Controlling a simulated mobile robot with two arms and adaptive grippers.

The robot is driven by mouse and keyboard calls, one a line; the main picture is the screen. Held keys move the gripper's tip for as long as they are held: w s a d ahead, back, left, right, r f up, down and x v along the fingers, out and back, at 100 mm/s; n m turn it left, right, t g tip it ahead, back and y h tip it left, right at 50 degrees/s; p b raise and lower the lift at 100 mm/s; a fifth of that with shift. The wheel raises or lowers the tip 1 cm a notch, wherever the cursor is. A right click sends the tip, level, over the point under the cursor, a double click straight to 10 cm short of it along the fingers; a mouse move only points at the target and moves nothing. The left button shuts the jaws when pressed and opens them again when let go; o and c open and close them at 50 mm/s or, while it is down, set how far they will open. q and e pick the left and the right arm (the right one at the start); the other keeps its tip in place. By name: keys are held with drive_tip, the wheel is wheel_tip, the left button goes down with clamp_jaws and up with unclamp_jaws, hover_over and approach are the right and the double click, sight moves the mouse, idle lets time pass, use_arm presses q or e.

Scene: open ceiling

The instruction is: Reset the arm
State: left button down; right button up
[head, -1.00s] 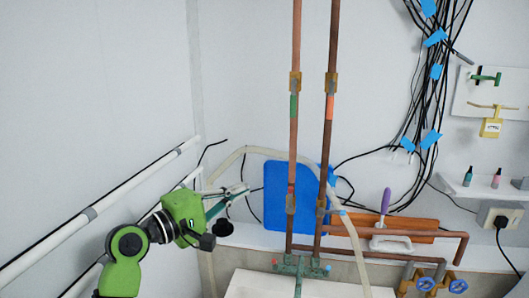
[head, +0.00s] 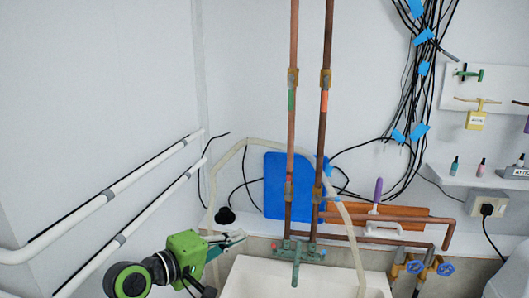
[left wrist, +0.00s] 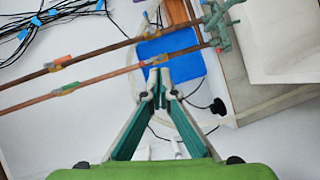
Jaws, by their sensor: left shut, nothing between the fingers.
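My left arm comes in from the lower left in the head view, with a green body and a teal gripper (head: 238,239). The gripper points right, at the left rim of the white sink (head: 250,277). In the left wrist view the gripper's two teal fingers (left wrist: 160,78) meet at their tips, with nothing between them. The blue board (left wrist: 180,58) lies beyond the tips in that view. My right gripper is not in view.
Copper pipes (head: 325,130) run down the wall to a faucet (head: 297,252) over the sink. White pipes (head: 150,175) line the left wall. A pale hose (head: 345,215) arches over the sink. Black cables (head: 412,120) hang at the right. The upper left wall is bare.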

use_arm(q)
drive_tip(key=s+a+f+m+g+y, duration=0.2)
drive_tip(key=s+f+y, duration=0.1)
drive_tip(key=s+f, duration=0.55)
drive_tip(key=s+a+f+m+g+y, duration=0.25)
drive_tip(key=s+f, duration=0.35)
drive_tip(key=f, duration=0.6)
drive_tip(key=s+a+f+m+g+y, duration=0.1)
drive_tip(key=s+a+f+m+y, duration=0.15)
drive_tip(key=s, duration=0.45)
drive_tip(key=s+a+f+m+g+y, duration=0.15)
drive_tip(key=s+a+f, duration=0.25)
drive_tip(key=s, duration=0.4)
drive_tip(key=s+a+f+m+g+y, duration=0.1)
drive_tip(key=s+a+f, duration=0.25)
drive_tip(key=s, duration=0.35)
wheel_tip(320, 180, down, 33)
drive_tip(key=s+g+b, duration=0.2)
drive_tip(key=b, duration=0.5)
drive_tip(key=s+a+f+b, duration=0.2)
drive_tip(key=s+f+b, duration=0.2)
drive_tip(key=s+f, duration=1.2)
wheel_tip(320, 180, down, 4)
drive_tip(key=shift+s+r+g, duration=0.1)
drive_tip(key=shift+s+g, duration=0.3)
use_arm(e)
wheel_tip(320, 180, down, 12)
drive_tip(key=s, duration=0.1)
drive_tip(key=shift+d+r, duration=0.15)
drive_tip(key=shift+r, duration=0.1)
